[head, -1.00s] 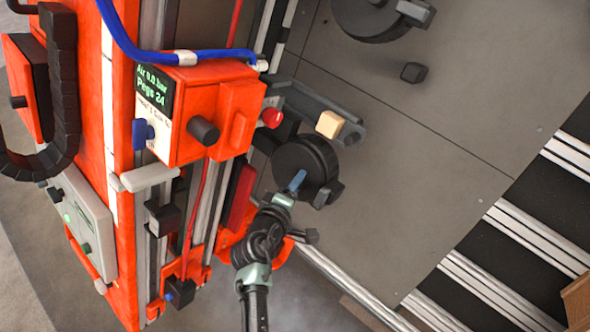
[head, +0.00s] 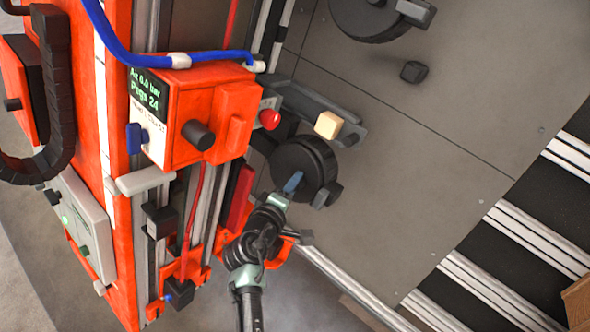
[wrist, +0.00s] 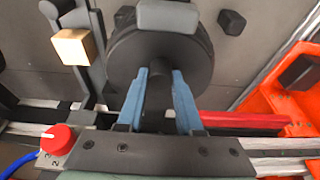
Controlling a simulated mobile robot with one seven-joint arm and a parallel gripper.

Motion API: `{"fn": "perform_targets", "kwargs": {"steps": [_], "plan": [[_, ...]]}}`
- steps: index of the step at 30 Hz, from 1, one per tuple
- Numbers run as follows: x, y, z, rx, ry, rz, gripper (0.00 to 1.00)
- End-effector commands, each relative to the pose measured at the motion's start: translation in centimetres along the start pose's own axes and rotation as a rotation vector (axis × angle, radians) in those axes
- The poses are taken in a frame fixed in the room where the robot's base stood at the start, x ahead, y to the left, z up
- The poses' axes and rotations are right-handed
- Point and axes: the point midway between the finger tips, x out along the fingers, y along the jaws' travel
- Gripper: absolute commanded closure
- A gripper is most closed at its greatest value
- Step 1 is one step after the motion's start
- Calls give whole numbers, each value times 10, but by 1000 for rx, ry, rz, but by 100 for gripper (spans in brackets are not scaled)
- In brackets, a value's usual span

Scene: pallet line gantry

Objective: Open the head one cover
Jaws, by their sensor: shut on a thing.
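A round black cover (head: 305,160) with a small grey block at its edge lies on the grey plate, right of the orange control box. In the wrist view the black disc (wrist: 200,62) fills the upper middle, with a dark knob (wrist: 157,90) standing out from its centre. My gripper (head: 293,181) reaches the disc from below. In the wrist view its two blue fingers (wrist: 160,78) stand on either side of the knob and are shut on it. The exact contact is hard to see. The disc looks closed in place, lying flat.
The orange control box (head: 205,115) with a display, red knob (head: 270,119) and blue hose (head: 110,40) stands close to the left. A cream block (head: 328,125) sits on a grey arm beside the disc. A second black disc (head: 365,18) is farther up. The grey plate (head: 440,140) is open rightward.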

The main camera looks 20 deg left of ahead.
Motion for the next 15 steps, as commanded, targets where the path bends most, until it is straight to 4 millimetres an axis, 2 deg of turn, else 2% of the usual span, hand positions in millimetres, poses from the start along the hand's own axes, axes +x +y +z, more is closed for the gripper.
{"fn": "perform_targets", "kwargs": {"steps": [1,15], "plan": [[-3,7,-9,2,18,13,100],[-8,6,-18,2,30,11,100]]}}
